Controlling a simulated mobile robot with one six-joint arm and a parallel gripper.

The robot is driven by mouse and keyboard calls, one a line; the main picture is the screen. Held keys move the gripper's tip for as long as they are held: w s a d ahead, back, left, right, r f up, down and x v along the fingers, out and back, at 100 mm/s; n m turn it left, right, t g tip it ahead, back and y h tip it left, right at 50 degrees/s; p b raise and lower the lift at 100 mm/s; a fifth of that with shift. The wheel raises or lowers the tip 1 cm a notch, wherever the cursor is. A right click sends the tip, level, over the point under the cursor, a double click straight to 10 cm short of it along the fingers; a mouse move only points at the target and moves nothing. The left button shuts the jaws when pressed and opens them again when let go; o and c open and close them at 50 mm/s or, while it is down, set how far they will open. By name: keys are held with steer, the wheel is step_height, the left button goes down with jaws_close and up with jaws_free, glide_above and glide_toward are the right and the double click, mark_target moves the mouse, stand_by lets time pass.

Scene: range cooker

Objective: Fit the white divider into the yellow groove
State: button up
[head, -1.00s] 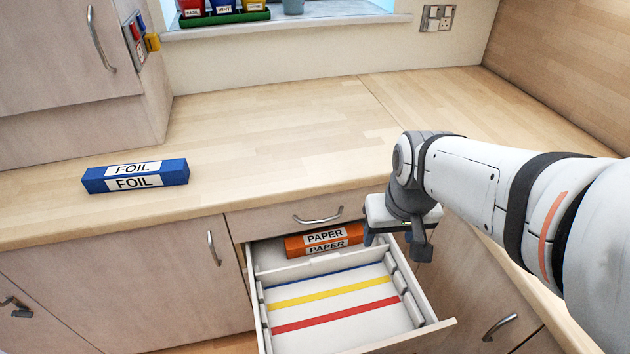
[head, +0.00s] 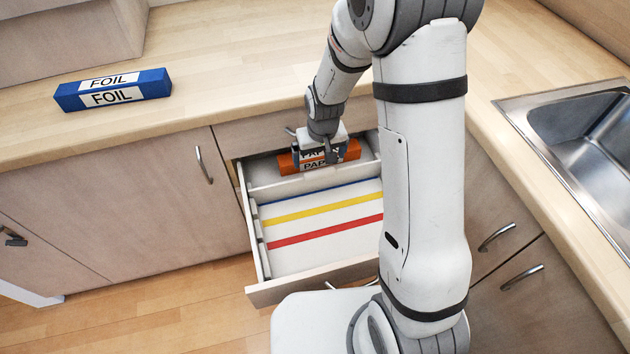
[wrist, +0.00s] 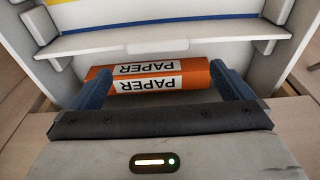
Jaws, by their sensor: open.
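The white divider (head: 315,181) stands across the open drawer, between the blue line (head: 350,187) and the orange PAPER box (head: 350,155). In the wrist view the divider (wrist: 100,45) spans the drawer, with a small tab at its middle. The yellow groove (head: 320,209) is a yellow stripe on the drawer floor, on the front side of the blue line. My gripper (head: 315,158) is at the back of the drawer over the PAPER box. Its blue fingers are apart, and the divider is not between them. Whether they touch the box I cannot tell.
A red stripe (head: 320,232) crosses the drawer floor nearer the front. The drawer's front panel (head: 275,293) faces me. A blue FOIL box (head: 150,85) lies on the worktop at left, and a sink (head: 590,140) is at right. My arm hides the drawer's right side.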

mark_target(320, 173)
steer(key=f, duration=0.4)
steer(key=shift+s+d+f, duration=0.1)
steer(key=shift+d+f, duration=0.1)
steer(key=shift+f, duration=0.75)
steer(key=shift+c, duration=0.3)
steer(key=c, duration=1.2)
